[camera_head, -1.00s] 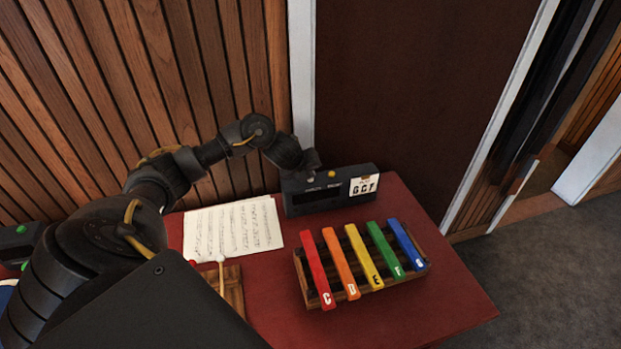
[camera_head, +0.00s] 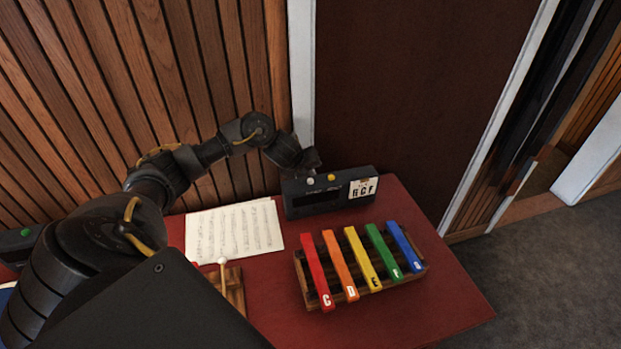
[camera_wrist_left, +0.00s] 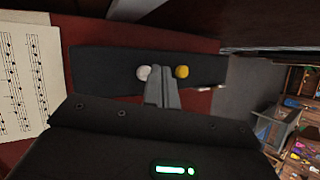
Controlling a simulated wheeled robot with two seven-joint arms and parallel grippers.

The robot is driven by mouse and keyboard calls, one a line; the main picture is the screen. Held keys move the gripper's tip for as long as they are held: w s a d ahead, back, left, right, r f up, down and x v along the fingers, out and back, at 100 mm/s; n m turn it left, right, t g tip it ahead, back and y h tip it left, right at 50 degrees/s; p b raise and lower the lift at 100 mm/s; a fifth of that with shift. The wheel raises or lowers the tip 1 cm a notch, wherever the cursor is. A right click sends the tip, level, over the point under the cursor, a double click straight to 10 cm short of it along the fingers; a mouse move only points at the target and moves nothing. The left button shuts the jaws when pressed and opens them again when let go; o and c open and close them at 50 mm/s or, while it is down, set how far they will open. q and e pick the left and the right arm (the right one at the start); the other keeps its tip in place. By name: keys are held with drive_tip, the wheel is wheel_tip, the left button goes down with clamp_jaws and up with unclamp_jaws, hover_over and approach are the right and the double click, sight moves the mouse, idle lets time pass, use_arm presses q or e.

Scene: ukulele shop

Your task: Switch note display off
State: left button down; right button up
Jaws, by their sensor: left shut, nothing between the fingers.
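The note display (camera_head: 299,212) is a dark box at the back of the red table, with a dark screen on its front. A white button (camera_head: 311,181) and a yellow button (camera_head: 331,177) sit on its top. My left gripper (camera_head: 312,168) is shut and empty just above the white button. In the left wrist view its closed fingertips (camera_wrist_left: 161,72) point at the box between the white button (camera_wrist_left: 143,72) and the yellow button (camera_wrist_left: 182,72). I cannot tell whether they touch it. My right gripper is not in view.
A xylophone with colored bars (camera_head: 362,260) stands in front of the box. Sheet music (camera_head: 235,230) lies to the left, with a mallet (camera_head: 223,268) nearer me. A slatted wood wall (camera_head: 200,80) rises behind. The table's right front corner (camera_head: 450,310) is clear.

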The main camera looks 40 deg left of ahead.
sight(310, 182)
use_arm(q)
wheel_tip(310, 182, up, 5)
drive_tip(key=p, duration=0.4)
drive_tip(key=shift+r, duration=0.15)
drive_tip(key=shift+d, duration=0.1)
